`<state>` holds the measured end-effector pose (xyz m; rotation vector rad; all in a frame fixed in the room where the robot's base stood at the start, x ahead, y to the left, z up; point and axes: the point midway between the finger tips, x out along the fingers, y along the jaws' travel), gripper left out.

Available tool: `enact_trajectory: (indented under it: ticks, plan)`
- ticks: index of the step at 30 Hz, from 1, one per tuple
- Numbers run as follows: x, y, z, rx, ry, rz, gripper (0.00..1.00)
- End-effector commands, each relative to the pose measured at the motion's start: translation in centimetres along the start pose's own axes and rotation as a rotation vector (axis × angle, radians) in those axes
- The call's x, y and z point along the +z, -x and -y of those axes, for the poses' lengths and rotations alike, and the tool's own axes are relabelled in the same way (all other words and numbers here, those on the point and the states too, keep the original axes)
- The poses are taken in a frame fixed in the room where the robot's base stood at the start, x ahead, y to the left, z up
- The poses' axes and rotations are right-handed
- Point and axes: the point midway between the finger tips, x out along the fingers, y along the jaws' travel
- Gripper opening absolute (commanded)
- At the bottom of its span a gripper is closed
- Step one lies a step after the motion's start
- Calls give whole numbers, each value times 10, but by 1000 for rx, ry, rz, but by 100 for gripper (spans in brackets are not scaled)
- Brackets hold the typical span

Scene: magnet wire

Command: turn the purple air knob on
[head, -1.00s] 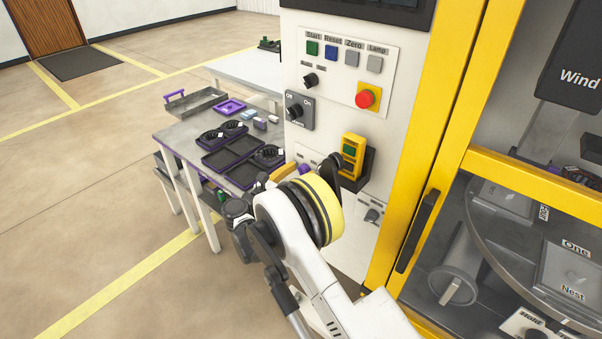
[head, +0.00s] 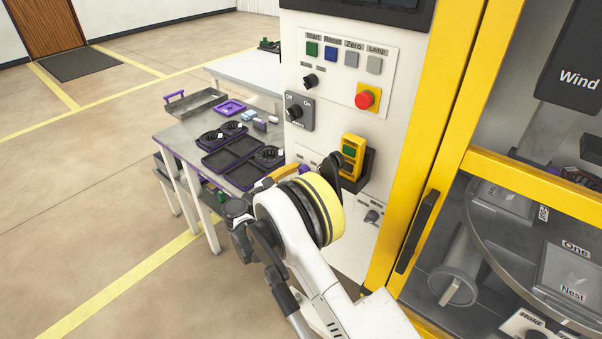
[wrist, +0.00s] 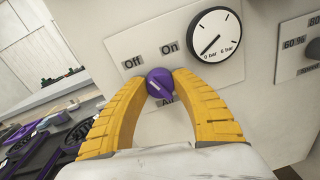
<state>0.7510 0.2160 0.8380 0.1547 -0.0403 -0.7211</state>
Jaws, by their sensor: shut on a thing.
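The purple air knob (wrist: 160,84) sits on the white panel, below the Off label (wrist: 133,63) and the On label (wrist: 169,48). A pale pointer mark shows on its face; I cannot tell for sure which label it points to. My gripper (wrist: 160,88) has its yellow fingers on both sides of the knob and is shut on it. In the head view, my wrist hides most of the knob and the fingers; one yellow finger (head: 283,172) shows against the cabinet.
A round gauge (wrist: 216,35) sits right of the knob, its needle near 0 bar. A yellow device in a dark holder (head: 353,157) is close by on the cabinet. Left is a grey table (head: 190,130) with dark trays. A red stop button (head: 364,99) is above.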

Motion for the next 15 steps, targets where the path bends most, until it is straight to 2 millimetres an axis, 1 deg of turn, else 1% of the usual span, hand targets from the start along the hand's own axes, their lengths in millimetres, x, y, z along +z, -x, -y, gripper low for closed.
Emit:
enact_trajectory:
  ticks: [15]
  plan:
    - [1,0,1,5,-488,-29,2]
